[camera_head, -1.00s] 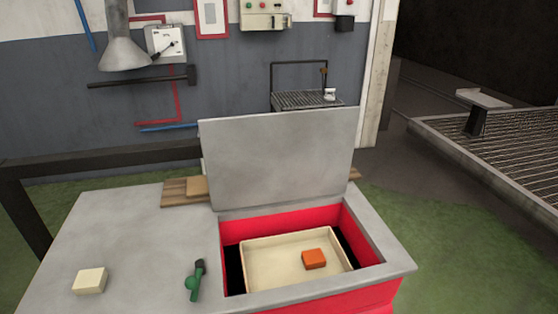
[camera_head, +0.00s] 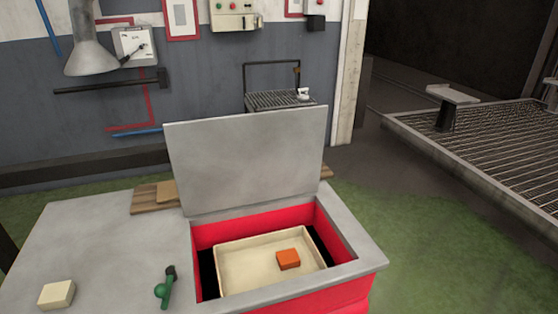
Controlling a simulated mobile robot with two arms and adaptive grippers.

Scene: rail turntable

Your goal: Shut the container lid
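The container (camera_head: 320,296) is a red box set into a grey worktop, at the lower middle of the head view. Its flat grey lid (camera_head: 246,160) stands up, hinged at the back edge, so the opening is uncovered. Inside the container is a cream tray (camera_head: 234,272) with an orange block (camera_head: 288,259) in it. Neither of my grippers shows in the view.
On the worktop (camera_head: 95,245) left of the opening are a green and black tool (camera_head: 166,288) and a cream block (camera_head: 57,295). A wooden board (camera_head: 150,198) lies behind, left of the lid. Green floor (camera_head: 440,230) is clear on the right.

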